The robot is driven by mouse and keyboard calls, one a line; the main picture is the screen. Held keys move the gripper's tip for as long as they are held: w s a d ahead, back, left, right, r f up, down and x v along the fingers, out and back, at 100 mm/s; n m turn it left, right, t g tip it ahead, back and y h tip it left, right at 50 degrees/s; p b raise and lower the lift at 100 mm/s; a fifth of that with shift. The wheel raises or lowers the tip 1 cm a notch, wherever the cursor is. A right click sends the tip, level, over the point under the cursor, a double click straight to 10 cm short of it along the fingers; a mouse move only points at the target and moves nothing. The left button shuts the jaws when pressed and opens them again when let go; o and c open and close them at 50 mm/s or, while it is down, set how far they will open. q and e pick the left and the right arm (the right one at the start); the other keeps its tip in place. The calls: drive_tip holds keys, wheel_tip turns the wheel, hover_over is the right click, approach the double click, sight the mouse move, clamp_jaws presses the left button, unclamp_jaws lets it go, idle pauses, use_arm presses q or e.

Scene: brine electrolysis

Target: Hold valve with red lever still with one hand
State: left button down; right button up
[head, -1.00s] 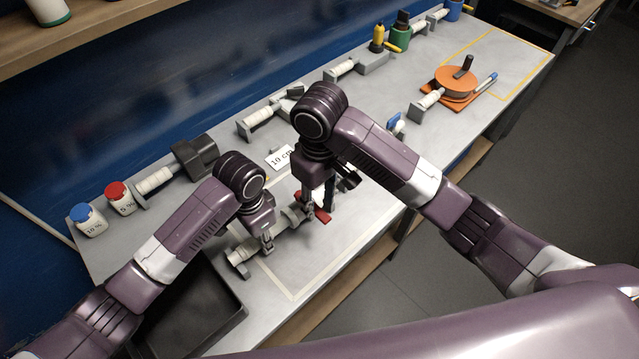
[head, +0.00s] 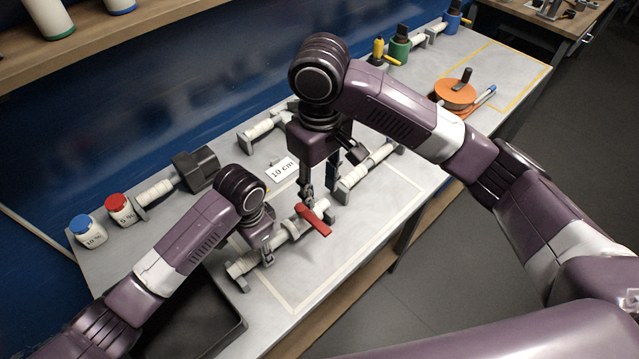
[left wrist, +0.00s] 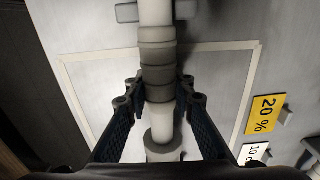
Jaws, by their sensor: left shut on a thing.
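The valve with the red lever (head: 314,219) lies in a white and grey pipe assembly (head: 294,228) inside the outlined area of the bench. My left gripper (head: 268,252) is shut on this assembly, to the left of the lever. In the left wrist view its fingers (left wrist: 160,98) close from both sides around the grey and white pipe (left wrist: 158,76). My right gripper (head: 320,186) is just above and behind the red lever, its fingers apart and empty. It looks clear of the lever, but the gap is hard to judge.
A black tray (head: 232,340) lies at the near left. Bottles with blue (head: 80,223) and red (head: 116,201) caps stand at the back left. Another pipe piece (head: 375,163) lies right of the right gripper.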

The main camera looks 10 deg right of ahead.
use_arm(q)
drive_tip(key=c, duration=1.6)
unclamp_jaws()
drive_tip(key=shift+r, duration=0.1)
wheel_tip(320, 180, up, 12)
drive_tip(key=shift+f, duration=0.1)
drive_tip(key=shift+s, duration=0.1)
